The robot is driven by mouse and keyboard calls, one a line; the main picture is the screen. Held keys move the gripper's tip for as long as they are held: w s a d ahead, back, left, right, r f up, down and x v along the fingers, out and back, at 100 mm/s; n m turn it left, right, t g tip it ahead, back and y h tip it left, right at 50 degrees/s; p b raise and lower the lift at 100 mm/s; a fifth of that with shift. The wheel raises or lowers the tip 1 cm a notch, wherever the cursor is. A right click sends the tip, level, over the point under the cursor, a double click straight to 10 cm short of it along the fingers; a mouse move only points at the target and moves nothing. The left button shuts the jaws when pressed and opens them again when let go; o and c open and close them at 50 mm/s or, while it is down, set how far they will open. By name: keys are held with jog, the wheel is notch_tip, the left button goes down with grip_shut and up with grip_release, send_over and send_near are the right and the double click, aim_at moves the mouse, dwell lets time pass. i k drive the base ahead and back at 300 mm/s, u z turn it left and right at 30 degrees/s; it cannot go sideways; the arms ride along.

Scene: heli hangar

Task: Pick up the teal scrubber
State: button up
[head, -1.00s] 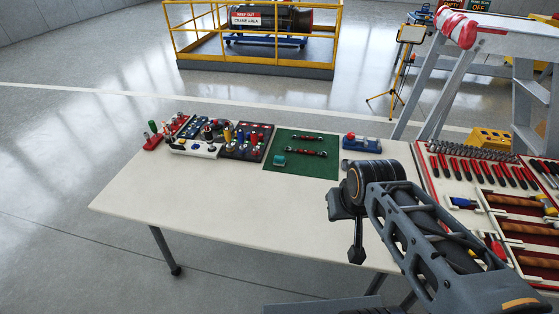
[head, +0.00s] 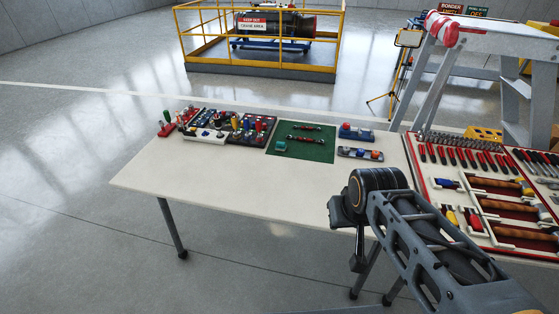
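A small teal block that looks like the scrubber (head: 281,146) lies on the left part of the green mat (head: 322,158), near the back of the white table. Two red-and-dark tools (head: 306,138) lie on the mat to its right. My gripper (head: 357,264) hangs low at the front edge of the table, well to the right of and nearer than the teal block, and apart from it. Its fingers are too small and edge-on to show whether they are open. I see nothing held in it.
Dark trays and a white rack with bottles and small parts (head: 230,127) stand left of the mat. Two blue holders (head: 357,133) stand to its right. A red-edged tool board (head: 408,165) fills the right side. The table's front left is bare (head: 210,175).

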aim_at(281, 146)
jog(key=z, duration=0.05)
jog(key=k, duration=0.7)
jog(key=u, duration=1.2)
jog(key=i, duration=1.45)
jog(key=z, duration=0.75)
jog(key=i, duration=0.5)
jog(key=z, duration=0.55)
